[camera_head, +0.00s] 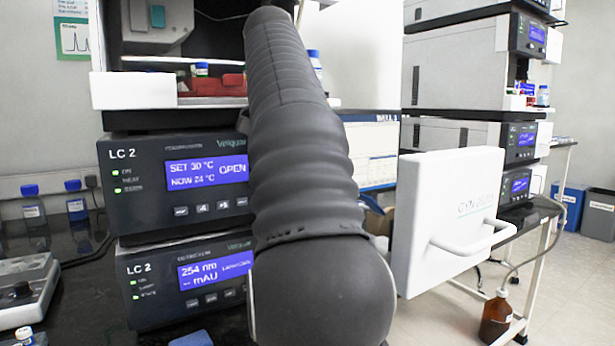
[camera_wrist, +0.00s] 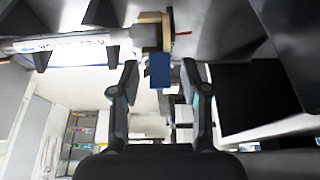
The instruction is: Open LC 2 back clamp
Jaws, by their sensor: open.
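In the wrist view my gripper (camera_wrist: 158,68) is open, its two dark fingers spread wide. A small blue block (camera_wrist: 159,72) shows between the fingertips, below a tan and dark piece (camera_wrist: 150,25); I cannot tell whether it is the back clamp's lever. It is not gripped. A pale labelled cylinder (camera_wrist: 80,45), likely the column, lies to the left beside dark prongs. In the head view the LC 2 oven module (camera_head: 180,178) reads "SET 30 °C, NOW 24 °C OPEN". My arm hides its right part, the gripper and any clamp there.
A white door with a handle (camera_head: 450,215) stands open right of my arm. A second LC 2 module (camera_head: 185,285) sits below the oven. Bottles and a red tray (camera_head: 212,84) stand above. Another stack is at right.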

